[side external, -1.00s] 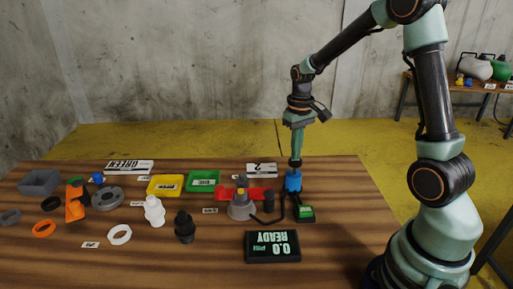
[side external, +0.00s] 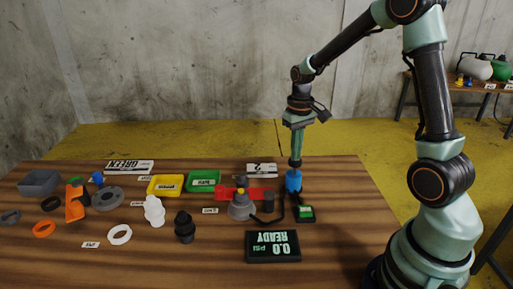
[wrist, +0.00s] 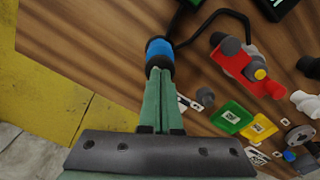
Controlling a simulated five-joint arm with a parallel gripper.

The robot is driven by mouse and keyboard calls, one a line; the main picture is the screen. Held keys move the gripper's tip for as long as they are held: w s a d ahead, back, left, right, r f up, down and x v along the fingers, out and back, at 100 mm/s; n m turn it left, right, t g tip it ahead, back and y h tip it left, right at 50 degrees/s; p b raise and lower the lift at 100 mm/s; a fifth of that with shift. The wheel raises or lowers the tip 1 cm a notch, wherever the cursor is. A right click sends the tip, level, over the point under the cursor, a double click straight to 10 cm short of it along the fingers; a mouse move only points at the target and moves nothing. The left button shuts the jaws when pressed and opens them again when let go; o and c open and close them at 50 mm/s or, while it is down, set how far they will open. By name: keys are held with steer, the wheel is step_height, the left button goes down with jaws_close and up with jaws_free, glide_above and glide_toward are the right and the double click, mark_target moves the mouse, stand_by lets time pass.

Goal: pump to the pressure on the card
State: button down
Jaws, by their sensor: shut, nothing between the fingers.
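The pump's blue top (side external: 293,182) stands upright at the right of the table. My gripper (side external: 295,166) points straight down with its fingers together, at the top of the blue part. In the wrist view the blue part (wrist: 158,48) is just beyond my fingertips (wrist: 158,72); I cannot tell how firmly they touch. A black display (side external: 272,246) reads 0.0 PSI READY. A small box with a green screen (side external: 305,213) sits beside the pump. A white card with a 2 (side external: 261,170) and a card reading GREEN (side external: 130,167) stand at the back.
A grey dome-shaped fitting (side external: 241,209) with a red piece (side external: 256,193) and black hose sits left of the pump. Yellow (side external: 165,186) and green (side external: 204,181) trays, a white fitting (side external: 154,211), a black fitting (side external: 184,227) and several rings lie farther left.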

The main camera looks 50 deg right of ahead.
steer(key=shift+f, duration=1.25)
steer(key=shift+r, duration=2)
steer(key=shift+f, duration=0.2)
steer(key=shift+f, duration=1.85)
steer(key=shift+r, duration=2.05)
steer(key=shift+r, duration=0.1)
steer(key=s+a+r+n+t, duration=0.3)
steer(key=s+a+r+t, duration=0.2)
steer(key=s+a+r, duration=0.4)
steer(key=a+r, duration=0.3)
steer(key=a, duration=0.1)
steer(key=shift+s+a+t, duration=0.2)
steer(key=shift+s+t, duration=0.1)
steer(key=shift+s, duration=0.05)
